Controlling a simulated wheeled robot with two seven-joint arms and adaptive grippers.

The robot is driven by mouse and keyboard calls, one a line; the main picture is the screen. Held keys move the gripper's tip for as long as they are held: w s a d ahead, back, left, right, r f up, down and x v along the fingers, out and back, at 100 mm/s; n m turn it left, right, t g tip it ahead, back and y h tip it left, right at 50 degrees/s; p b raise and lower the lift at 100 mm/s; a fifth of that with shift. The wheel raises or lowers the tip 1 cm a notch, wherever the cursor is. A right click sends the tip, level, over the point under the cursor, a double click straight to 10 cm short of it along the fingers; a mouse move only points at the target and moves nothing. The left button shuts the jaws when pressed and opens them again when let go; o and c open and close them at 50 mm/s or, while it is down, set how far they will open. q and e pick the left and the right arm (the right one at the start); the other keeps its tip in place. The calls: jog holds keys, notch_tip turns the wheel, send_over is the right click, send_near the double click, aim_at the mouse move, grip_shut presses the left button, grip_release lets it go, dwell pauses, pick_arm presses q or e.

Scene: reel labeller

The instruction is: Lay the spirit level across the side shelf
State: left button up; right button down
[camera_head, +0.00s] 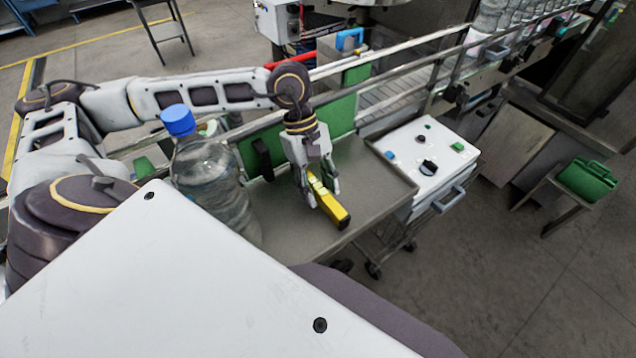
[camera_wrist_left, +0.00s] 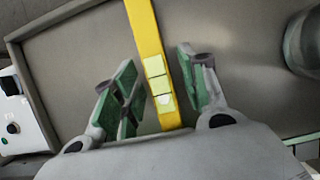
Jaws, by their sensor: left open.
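The yellow spirit level (camera_head: 330,205) lies on the grey side shelf (camera_head: 370,180) in the head view, pointing toward the shelf's front edge. In the left wrist view the level (camera_wrist_left: 147,40) runs up between the fingers, with pale vials in its middle. My left gripper (camera_head: 322,190) is over the level, its fingers on either side. In the left wrist view the left gripper (camera_wrist_left: 158,90) is open, with a gap between each green pad and the level. The level's near end is hidden by the gripper body in that view. My right gripper is not in view.
A large water bottle with a blue cap (camera_head: 205,170) stands on the shelf left of the gripper. A white control box (camera_head: 427,155) with knobs is to the right. A green panel (camera_head: 340,112) and the conveyor rail stand behind. Bare shelf lies right of the level.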

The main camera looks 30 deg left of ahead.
pick_arm(q)
jog(key=shift+r, duration=0.15)
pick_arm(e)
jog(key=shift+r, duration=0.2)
pick_arm(q)
jog(key=b+v, duration=0.1)
jog(key=v, duration=1.1)
jog(key=shift+b, duration=0.4)
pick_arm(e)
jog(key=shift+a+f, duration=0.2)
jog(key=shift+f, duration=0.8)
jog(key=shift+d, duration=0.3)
